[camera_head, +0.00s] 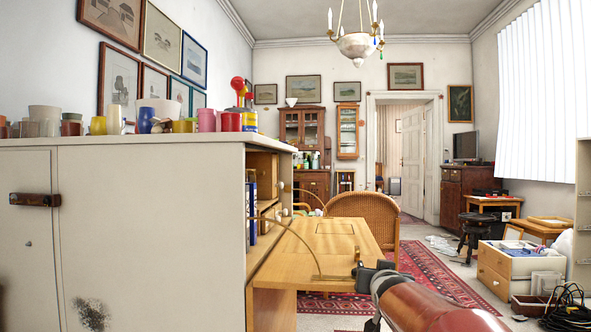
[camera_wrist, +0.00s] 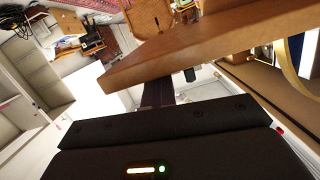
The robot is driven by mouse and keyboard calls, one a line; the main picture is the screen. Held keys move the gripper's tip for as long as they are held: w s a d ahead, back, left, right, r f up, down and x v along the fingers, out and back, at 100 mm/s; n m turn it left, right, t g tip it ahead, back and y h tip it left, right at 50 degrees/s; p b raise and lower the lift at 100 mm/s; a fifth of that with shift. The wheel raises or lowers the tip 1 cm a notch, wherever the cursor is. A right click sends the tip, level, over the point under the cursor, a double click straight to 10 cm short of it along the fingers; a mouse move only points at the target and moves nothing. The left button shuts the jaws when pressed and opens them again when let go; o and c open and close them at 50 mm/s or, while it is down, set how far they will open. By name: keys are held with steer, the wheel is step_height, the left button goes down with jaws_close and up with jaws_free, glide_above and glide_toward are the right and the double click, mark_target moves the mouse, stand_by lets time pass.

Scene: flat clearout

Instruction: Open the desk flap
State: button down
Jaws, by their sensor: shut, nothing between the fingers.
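The desk flap (camera_head: 318,246) is a light wooden board folded down from the grey-white cabinet's side. It lies about level, with a thin curved stay (camera_head: 300,246) running to it. In the wrist view the flap (camera_wrist: 205,48) crosses the picture as a thick board seen near its edge. My gripper (camera_head: 368,272) is at the flap's near right corner, shut and empty. Its dark fingers also show in the wrist view (camera_wrist: 160,92), close beside the board's edge. I cannot tell whether they touch it. The fingertips are partly hidden.
The grey-white cabinet (camera_head: 150,215) fills the left, with cups and jars on top. Open shelves with books (camera_head: 251,210) are beside the flap. A wicker chair (camera_head: 362,207) stands behind it. A drawer unit (camera_head: 495,272) and cables (camera_head: 568,308) are at right. Carpeted floor lies between.

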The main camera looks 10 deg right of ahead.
steer(key=shift+f+g, duration=0.4)
steer(key=shift+f, duration=1.25)
steer(key=shift+t, duration=0.4)
step_height(320, 180, up, 7)
steer(key=shift+p, duration=1.2)
steer(key=b+v, duration=0.2)
steer(key=b, duration=0.2)
steer(key=shift+s+a+f+b, duration=0.1)
steer(key=shift+s+f+b, duration=0.05)
steer(key=shift+f+b, duration=0.15)
steer(key=r+b+v, duration=0.1)
steer(key=v, duration=0.6)
steer(key=shift+s+a+r, duration=0.15)
steer(key=shift+s+r, duration=0.05)
steer(key=shift+r, duration=0.1)
